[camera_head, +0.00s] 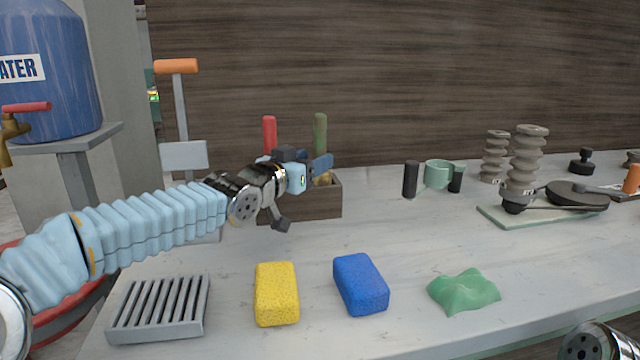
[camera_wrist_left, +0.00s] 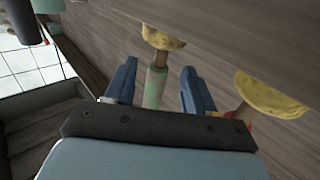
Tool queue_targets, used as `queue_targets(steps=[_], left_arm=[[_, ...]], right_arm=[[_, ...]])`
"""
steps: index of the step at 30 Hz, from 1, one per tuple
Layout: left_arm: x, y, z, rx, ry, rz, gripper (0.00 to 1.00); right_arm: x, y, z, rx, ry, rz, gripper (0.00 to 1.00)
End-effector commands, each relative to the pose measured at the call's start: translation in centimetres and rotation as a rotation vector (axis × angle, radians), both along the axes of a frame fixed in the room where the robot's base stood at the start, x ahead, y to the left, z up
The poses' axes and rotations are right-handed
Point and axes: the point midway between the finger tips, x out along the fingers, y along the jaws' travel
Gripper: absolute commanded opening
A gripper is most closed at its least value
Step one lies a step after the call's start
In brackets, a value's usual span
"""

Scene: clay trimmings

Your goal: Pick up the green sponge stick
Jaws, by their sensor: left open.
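The green sponge stick (camera_head: 320,133) stands upright in a wooden box (camera_head: 325,203), its green handle up. In the left wrist view, the green handle (camera_wrist_left: 155,88) lies between the two blue fingers of my left gripper (camera_wrist_left: 160,84), with a gap on each side. A yellow sponge end (camera_wrist_left: 163,37) shows beyond the fingertips. In the head view, my left gripper (camera_head: 320,164) is open at the box, and its wrist hides part of the box.
A red-handled stick (camera_head: 269,133) stands beside the green one; its yellow sponge (camera_wrist_left: 270,95) is close in the wrist view. A grey rack (camera_head: 160,308), yellow sponge (camera_head: 276,293), blue sponge (camera_head: 360,284) and green lump (camera_head: 463,291) lie in front. The middle table is clear.

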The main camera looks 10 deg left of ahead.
Motion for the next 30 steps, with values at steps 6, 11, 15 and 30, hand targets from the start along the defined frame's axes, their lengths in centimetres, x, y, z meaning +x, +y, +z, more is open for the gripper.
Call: queue_targets(steps=[6, 11, 15, 30], left_arm=[[2.2, -1.2, 0.2, -0.003, 0.0, -0.003, 0.54], [3.0, -1.5, 0.1, -0.001, 0.0, -0.001, 0.54], [3.1, -1.4, 0.1, 0.0, 0.0, 0.001, 0.54], [3.1, -1.4, 0.1, 0.0, -0.001, 0.001, 0.0]], right_arm=[[0.0, 0.0, 0.0, 0.0, 0.0, 0.0, 0.0], [0.0, 0.0, 0.1, 0.0, 0.0, 0.0, 0.0], [0.0, 0.0, 0.0, 0.0, 0.0, 0.0, 0.0], [0.0, 0.0, 0.0, 0.0, 0.0, 0.0, 0.0]])
